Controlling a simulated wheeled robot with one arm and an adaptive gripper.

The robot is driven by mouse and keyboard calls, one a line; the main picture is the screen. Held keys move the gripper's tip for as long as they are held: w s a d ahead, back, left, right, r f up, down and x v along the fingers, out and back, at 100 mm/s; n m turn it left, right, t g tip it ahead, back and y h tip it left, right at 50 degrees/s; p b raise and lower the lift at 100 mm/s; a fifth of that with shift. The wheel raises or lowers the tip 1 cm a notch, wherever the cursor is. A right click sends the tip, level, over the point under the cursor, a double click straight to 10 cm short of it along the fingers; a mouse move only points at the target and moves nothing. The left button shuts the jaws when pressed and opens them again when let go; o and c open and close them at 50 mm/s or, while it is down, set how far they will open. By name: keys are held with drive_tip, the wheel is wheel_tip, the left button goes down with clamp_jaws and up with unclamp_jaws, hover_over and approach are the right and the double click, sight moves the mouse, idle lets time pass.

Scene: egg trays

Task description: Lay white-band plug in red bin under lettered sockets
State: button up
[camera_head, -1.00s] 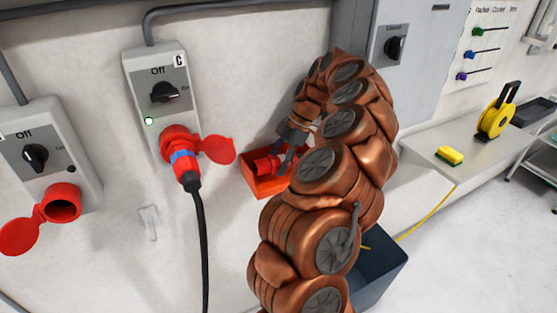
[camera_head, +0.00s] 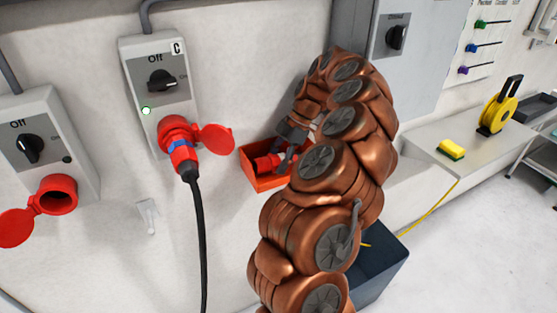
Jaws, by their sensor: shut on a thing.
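The red bin (camera_head: 266,183) is fixed to the wall, right of and below the socket lettered C (camera_head: 173,131). A red plug (camera_head: 268,163) shows inside the bin. Its band cannot be made out. My gripper (camera_head: 287,151) reaches down into the bin from above and is shut on this plug. My arm hides the bin's right part and some of the plug. Another red plug with a blue band (camera_head: 182,155) sits in socket C, its black cable hanging down. The left socket (camera_head: 57,194) is empty, with its red lid open.
A dark blue crate (camera_head: 384,262) stands on the floor behind my arm. A grey cabinet (camera_head: 425,40) hangs behind my arm.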

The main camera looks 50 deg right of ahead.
sight(278, 156)
drive_tip(key=o, duration=0.8)
drive_tip(key=shift+o, duration=0.2)
wheel_tip(278, 156, up, 9)
drive_tip(key=shift+r, duration=0.5)
